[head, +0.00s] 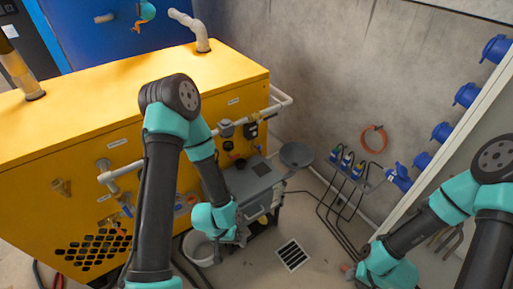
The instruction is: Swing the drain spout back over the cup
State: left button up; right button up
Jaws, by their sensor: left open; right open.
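A white round container (196,252), which looks like the cup, stands on the floor beside the yellow machine, partly covered by my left wrist. My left gripper (243,231) is open in front of the grey tank (252,185), just right of and above the container. I cannot make out the drain spout; the gripper and wrist hide the tank's lower front. I cannot tell whether the gripper touches anything. My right gripper (350,271) is open at the lower right, over bare floor, away from the tank.
The yellow machine (110,80) fills the left side. A grey round dish (297,154) sits at the tank's right. A floor drain grate (292,254) lies right of the tank. Dark hoses (345,205) run by the wall. Floor between the grate and my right gripper is clear.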

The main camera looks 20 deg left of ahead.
aim_at(259, 148)
pick_arm(q)
jog(key=shift+c, duration=0.2)
